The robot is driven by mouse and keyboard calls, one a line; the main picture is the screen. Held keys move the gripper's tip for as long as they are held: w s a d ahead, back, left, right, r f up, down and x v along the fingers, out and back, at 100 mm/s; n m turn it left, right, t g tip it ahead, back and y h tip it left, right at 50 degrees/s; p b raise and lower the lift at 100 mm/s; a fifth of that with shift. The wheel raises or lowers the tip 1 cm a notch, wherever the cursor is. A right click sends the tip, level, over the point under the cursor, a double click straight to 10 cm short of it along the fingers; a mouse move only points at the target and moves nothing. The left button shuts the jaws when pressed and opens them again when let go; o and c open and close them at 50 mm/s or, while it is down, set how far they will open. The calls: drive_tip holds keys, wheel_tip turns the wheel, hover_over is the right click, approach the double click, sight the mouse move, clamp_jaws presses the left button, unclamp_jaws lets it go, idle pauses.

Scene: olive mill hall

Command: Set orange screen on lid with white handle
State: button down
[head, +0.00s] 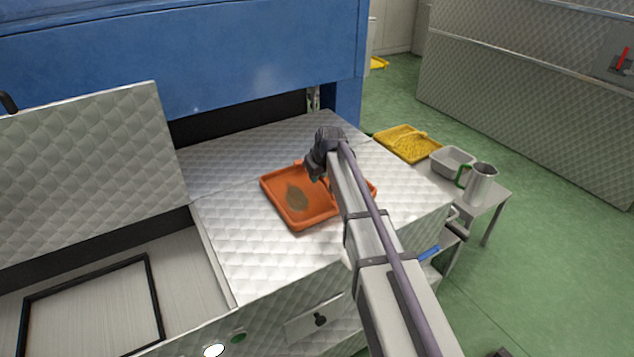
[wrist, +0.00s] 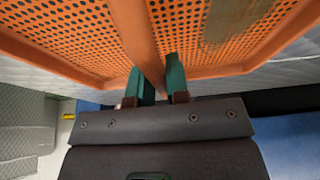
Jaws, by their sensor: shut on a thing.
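The orange screen (head: 283,190) is a shallow perforated tray with a brown patch. It is over the closed quilted metal lid (head: 255,255), level or nearly so. I cannot tell whether it touches the lid or hangs just above it. My gripper (head: 318,178) is over the screen, and my arm hides the screen's right part. In the wrist view, the green fingers of my gripper (wrist: 158,82) are shut on the orange bar of the screen (wrist: 90,35). A white oval (head: 213,350) shows at the front edge; I cannot tell if it is the white handle.
An open quilted lid (head: 95,165) stands at left above a bay with a black frame (head: 150,290). A blue machine body (head: 190,65) rises behind. At right, a side table holds a yellow tray (head: 408,143), a grey tub (head: 453,160) and a metal jug (head: 481,185).

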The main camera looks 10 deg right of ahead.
drive_tip(key=c, duration=1.6)
unclamp_jaws()
drive_tip(key=shift+f, duration=0.1)
drive_tip(key=o, duration=0.5)
drive_tip(key=shift+r, duration=0.45)
drive_tip(key=p+v, duration=1.2)
drive_tip(key=s+a+f+m+g+h, duration=0.1)
drive_tip(key=s+m+g, duration=0.2)
drive_tip(key=s, duration=2.6)
drive_tip(key=shift+a+f+m+g+h+b, duration=0.35)
drive_tip(key=shift+m+g+b, duration=0.1)
drive_tip(key=shift+g, duration=0.25)
